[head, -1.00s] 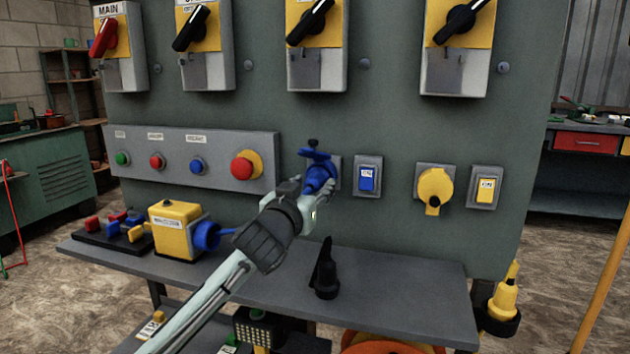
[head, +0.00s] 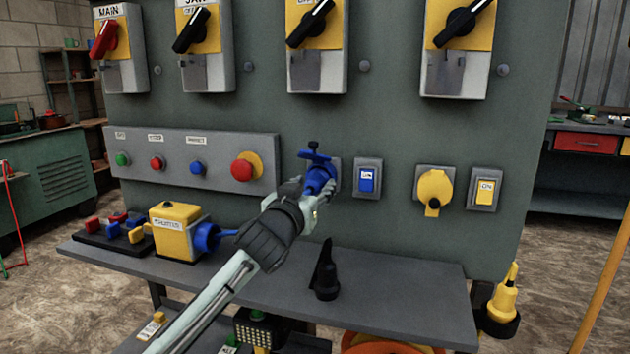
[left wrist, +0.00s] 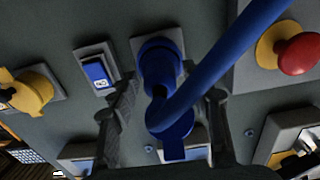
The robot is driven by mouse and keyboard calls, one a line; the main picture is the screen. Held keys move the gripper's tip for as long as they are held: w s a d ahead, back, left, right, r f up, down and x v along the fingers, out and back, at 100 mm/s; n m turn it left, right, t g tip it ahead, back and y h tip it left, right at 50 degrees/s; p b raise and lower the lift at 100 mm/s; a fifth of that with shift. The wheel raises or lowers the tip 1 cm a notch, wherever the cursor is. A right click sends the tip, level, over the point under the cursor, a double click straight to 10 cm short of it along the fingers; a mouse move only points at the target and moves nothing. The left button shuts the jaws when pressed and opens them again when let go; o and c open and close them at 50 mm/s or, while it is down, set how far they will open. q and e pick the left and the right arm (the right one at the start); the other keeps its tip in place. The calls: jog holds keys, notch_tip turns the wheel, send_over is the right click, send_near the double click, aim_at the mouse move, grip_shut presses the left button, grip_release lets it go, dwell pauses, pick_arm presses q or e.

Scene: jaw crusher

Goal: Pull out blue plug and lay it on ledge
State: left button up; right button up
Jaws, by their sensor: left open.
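The blue plug (head: 318,178) sits at the blue socket on the grey-green panel. In the left wrist view the plug (left wrist: 172,122) shows with a thick blue cable running to the upper right. My left gripper (head: 316,190) is at the plug. In the left wrist view its fingers stand on either side of the plug, open (left wrist: 168,98). Part of the plug is hidden by the gripper in the head view. The ledge (head: 405,290) is the grey shelf below the panel. My right gripper is not in view.
A blue switch (head: 367,180) and a yellow covered socket (head: 435,188) are right of the plug. A red button (head: 242,168) is left. The ledge's right part is clear.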

aim_at(310, 189)
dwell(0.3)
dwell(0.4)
pick_arm(q)
jog(key=c, duration=1)
jog(key=shift+o, duration=0.2)
jog(key=shift+p+v, duration=1.1)
jog(key=shift+v, duration=1.5)
